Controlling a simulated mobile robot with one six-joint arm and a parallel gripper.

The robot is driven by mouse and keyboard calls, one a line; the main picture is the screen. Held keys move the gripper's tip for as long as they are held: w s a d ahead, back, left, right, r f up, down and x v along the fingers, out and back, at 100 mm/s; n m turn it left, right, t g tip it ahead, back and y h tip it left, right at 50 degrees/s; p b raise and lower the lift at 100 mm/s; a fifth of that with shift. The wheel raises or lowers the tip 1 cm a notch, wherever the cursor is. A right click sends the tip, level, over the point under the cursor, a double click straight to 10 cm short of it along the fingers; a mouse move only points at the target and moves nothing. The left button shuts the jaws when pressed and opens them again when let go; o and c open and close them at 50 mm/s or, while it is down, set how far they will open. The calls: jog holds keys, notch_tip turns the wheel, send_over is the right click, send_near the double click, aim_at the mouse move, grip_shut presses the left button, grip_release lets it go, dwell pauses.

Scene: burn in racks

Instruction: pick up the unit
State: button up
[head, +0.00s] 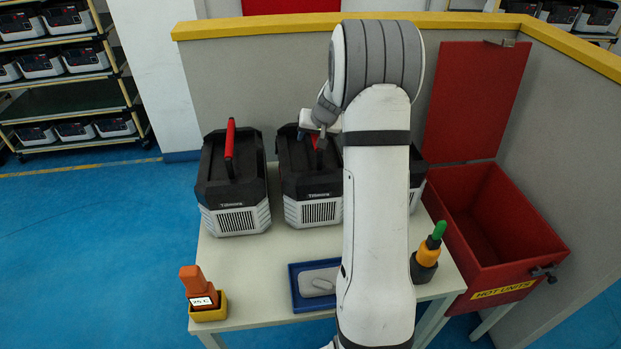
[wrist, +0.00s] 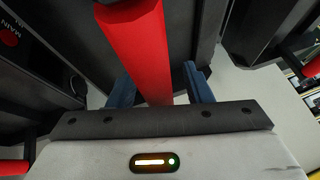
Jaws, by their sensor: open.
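Several black-and-white units with red top handles stand in a row on the table. The left unit (head: 233,185) is in full view, the middle unit (head: 310,188) is partly covered by my arm, and the right unit (head: 416,180) is mostly hidden. My gripper (head: 318,137) is at the middle unit's handle. In the wrist view, the red handle (wrist: 140,45) runs between the two blue fingers of my gripper (wrist: 160,88). The fingers are open, one on each side of the handle, with visible gaps.
The table (head: 255,275) also carries a blue tray (head: 297,291) with a grey item, an orange device in a yellow holder (head: 210,312), and a green-and-orange tool (head: 430,250). An open red "HOT UNITS" bin (head: 500,275) stands right. Grey yellow-topped partitions (head: 260,75) close the back and right.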

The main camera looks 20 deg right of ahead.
jog(key=shift+f, duration=0.1)
jog(key=shift+c, duration=0.6)
grip_shut()
dwell(1.1)
jog(key=shift+w+d+r, duration=0.1)
jog(key=shift+r, duration=0.15)
